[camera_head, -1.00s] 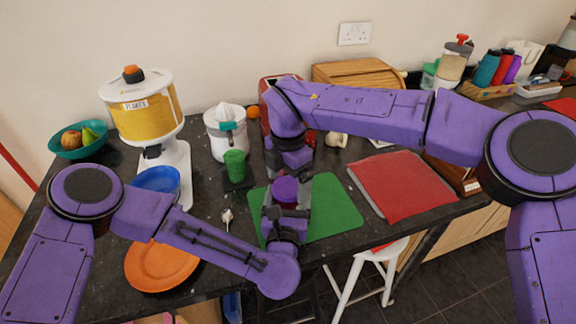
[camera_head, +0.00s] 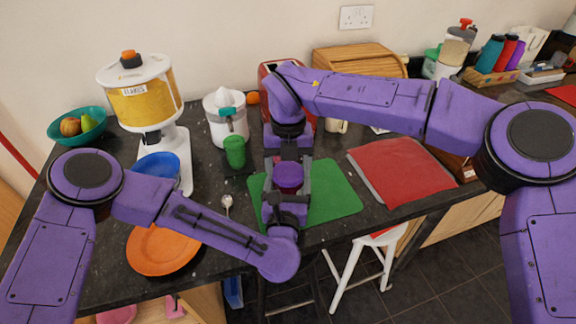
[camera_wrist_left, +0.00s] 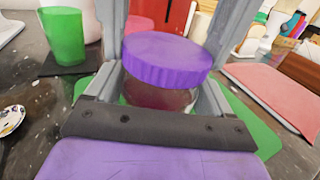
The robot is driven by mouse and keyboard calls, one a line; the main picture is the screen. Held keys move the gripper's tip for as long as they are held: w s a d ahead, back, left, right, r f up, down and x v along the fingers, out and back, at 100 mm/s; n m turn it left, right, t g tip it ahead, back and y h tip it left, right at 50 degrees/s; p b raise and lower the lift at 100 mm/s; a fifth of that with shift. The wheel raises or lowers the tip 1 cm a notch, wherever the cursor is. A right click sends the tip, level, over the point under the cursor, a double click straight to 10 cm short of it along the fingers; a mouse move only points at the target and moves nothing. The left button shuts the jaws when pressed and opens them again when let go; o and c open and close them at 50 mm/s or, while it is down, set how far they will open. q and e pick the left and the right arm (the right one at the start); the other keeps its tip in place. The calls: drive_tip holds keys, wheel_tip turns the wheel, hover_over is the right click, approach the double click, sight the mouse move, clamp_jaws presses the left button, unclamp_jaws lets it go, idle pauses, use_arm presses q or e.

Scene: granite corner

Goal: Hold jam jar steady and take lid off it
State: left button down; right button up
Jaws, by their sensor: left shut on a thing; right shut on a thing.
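The jam jar (camera_wrist_left: 160,96) is clear glass with dark red contents. It stands over the green mat (camera_head: 335,203) and is mostly hidden in the head view. Its purple lid (camera_head: 288,175) shows in the left wrist view (camera_wrist_left: 166,58) directly above the glass. I cannot tell whether the lid is loose. My left gripper (camera_head: 288,198) comes from the front and is shut on the jar, a finger at each side. My right gripper (camera_head: 289,172) reaches down from above and is shut on the lid, its grey fingers on either side.
A green cup (camera_head: 235,152) on a dark coaster and a white juicer (camera_head: 226,120) stand to the left. An orange plate (camera_head: 163,250) is at front left. A red cloth (camera_head: 403,172) lies right of the mat. A bread bin (camera_head: 358,62) is behind.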

sight(288, 171)
drive_tip(key=n, duration=0.9)
drive_tip(key=shift+n, duration=0.3)
drive_tip(key=n, duration=0.6)
drive_tip(key=shift+w+d, duration=0.1)
drive_tip(key=shift+r, duration=0.2)
drive_tip(key=shift+r, duration=1)
drive_tip(key=shift+r, duration=2)
use_arm(q)
unclamp_jaws()
